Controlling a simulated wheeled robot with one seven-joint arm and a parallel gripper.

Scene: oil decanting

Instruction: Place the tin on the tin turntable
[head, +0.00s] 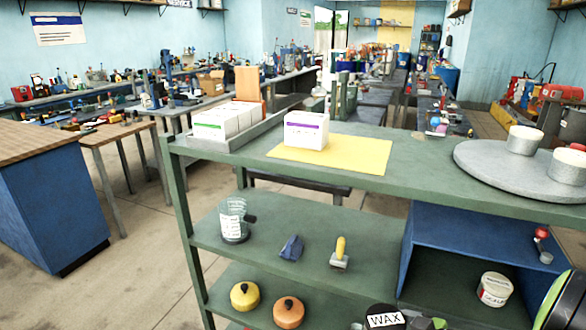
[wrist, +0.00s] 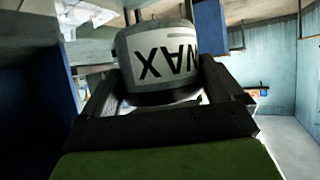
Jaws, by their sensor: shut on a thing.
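My gripper (wrist: 160,100) is shut on a tin (wrist: 155,55) with a pale band lettered WAX, its fingers on either side of it. The lettering is upside down in the wrist view. In the head view the tin (head: 384,319) shows at the bottom edge, low in front of the shelves, its lower part cut off. The round grey turntable (head: 485,168) lies on the bench top at the right, well above the tin. Two pale tins, a rear one (head: 524,140) and a right one (head: 567,166), stand on it; its front left is bare.
The shelves below hold a glass jar (head: 234,220), a yellow-handled tool (head: 340,252), a yellow pot (head: 245,296) and an orange pot (head: 288,312). A blue cubby (head: 440,240) holds a white tub (head: 494,290).

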